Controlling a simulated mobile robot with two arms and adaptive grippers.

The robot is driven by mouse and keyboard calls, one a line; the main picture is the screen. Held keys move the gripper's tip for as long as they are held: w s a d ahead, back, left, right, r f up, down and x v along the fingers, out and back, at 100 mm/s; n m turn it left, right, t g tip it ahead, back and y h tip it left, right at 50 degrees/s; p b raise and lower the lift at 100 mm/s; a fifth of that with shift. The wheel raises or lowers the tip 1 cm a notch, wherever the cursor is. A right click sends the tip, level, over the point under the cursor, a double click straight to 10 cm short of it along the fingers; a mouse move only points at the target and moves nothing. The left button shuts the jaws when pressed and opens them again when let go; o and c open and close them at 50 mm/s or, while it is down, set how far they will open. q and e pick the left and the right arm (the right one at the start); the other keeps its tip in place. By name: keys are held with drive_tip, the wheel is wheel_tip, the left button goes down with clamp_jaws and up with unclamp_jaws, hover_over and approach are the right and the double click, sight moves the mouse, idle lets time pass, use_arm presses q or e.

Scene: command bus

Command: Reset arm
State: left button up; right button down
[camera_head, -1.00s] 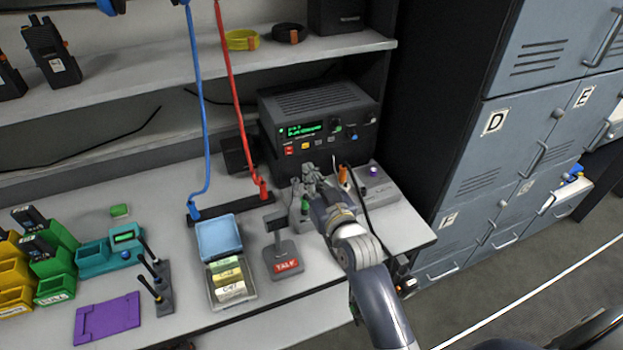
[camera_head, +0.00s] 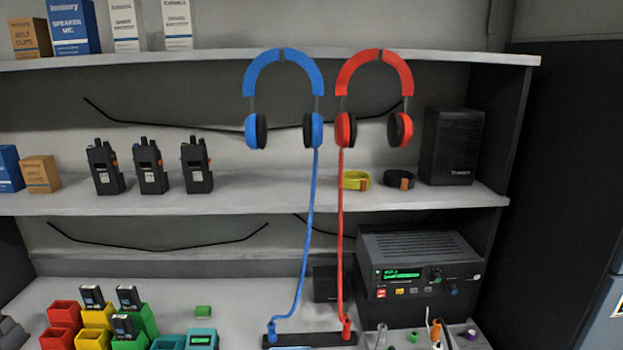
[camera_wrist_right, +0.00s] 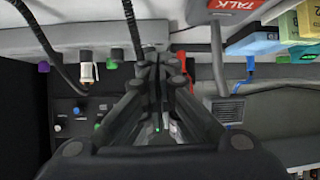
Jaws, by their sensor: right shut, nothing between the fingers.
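My right gripper (camera_wrist_right: 158,72) shows in the wrist view with its dark fingers shut together and nothing between them. Its fingertips point toward a grey box with knobs (camera_wrist_right: 88,52); whether they touch it I cannot tell. My right arm is not clearly seen in the head view; a small grey shape at the bottom edge may be part of it. My left gripper is not in view.
The radio unit (camera_head: 418,262) stands on the desk at right. Blue (camera_head: 284,65) and red (camera_head: 374,65) headsets hang above, their cords running down. Handheld radios (camera_head: 150,168) stand on the shelf. The TALK microphone base (camera_wrist_right: 236,6) and blue case (camera_wrist_right: 252,42) are near the gripper.

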drive_tip(key=s+d+f+g+h, duration=0.1)
drive_tip(key=s+f+g, duration=0.25)
drive_tip(key=s, duration=0.75)
drive_tip(key=s+f+g, duration=0.2)
drive_tip(key=s+g, duration=0.3)
drive_tip(key=s, duration=0.7)
wheel_tip(320, 180, down, 26)
drive_tip(key=s+g, duration=0.1)
drive_tip(key=s+d+f+g, duration=0.1)
drive_tip(key=s+d+f, duration=0.2)
drive_tip(key=s+f, duration=1.3)
drive_tip(key=shift+s+d+f+n, duration=0.25)
drive_tip(key=shift+s+n, duration=0.15)
drive_tip(key=shift+s, duration=0.25)
